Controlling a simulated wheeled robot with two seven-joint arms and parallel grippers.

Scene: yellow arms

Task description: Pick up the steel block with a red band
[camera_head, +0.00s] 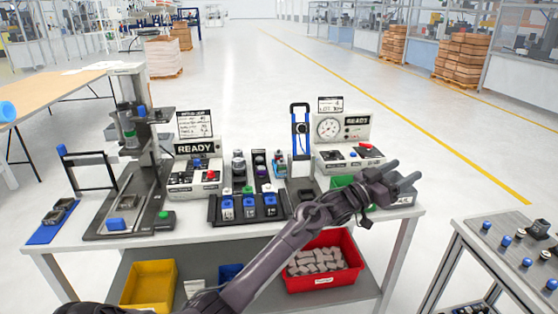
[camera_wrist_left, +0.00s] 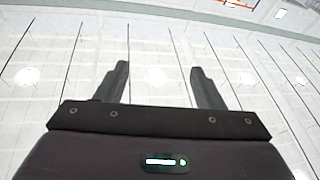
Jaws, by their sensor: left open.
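I cannot make out a steel block with a red band in either view. Several small steel blocks with blue lower parts (camera_head: 248,204) stand in a black tray (camera_head: 215,221) at the middle of the workbench, with others behind them. My left gripper (camera_head: 403,172) is over the bench's right end, to the right of the tray and apart from it. It is open and empty. In the left wrist view its two spread fingers (camera_wrist_left: 160,80) show against the ceiling. My right gripper is out of view.
A press (camera_head: 130,130) stands left on the bench. A red bin (camera_head: 322,285) and yellow bin (camera_head: 149,285) sit below. A cart (camera_head: 480,237) stands right.

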